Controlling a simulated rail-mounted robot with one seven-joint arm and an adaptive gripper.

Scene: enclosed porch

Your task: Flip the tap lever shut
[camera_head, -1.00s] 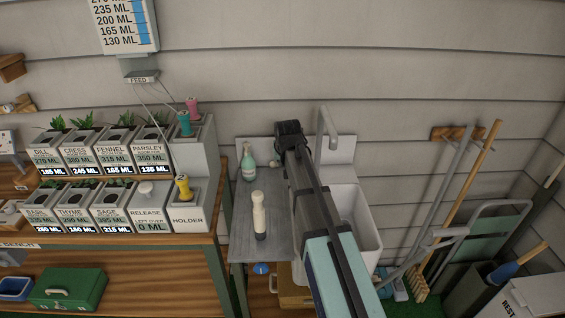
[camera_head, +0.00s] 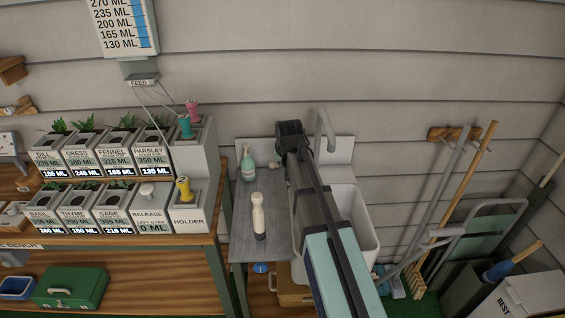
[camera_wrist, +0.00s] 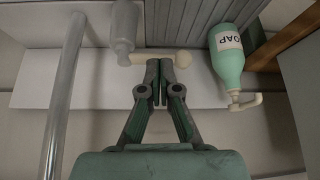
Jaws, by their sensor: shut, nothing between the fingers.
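The tap's grey curved spout (camera_head: 326,130) rises behind the white sink, right of my gripper. In the wrist view the spout is a long pale pole (camera_wrist: 62,90) at left. The tap's grey body (camera_wrist: 123,28) carries a cream lever (camera_wrist: 158,57) that sticks out sideways toward the soap bottle. My gripper (camera_wrist: 159,82) is shut and empty, with its fingertips right by the lever; I cannot tell whether they touch it. In the head view my gripper (camera_head: 289,130) hides most of the tap body, and a small cream end of the lever (camera_head: 274,164) shows left of it.
A green soap bottle (camera_wrist: 229,68) stands close beside the lever; it also shows in the head view (camera_head: 248,165). A cream-topped bottle (camera_head: 258,215) stands on the grey counter (camera_head: 243,240). The white sink (camera_head: 360,225) lies under my arm. Labelled planters (camera_head: 125,215) fill the left bench.

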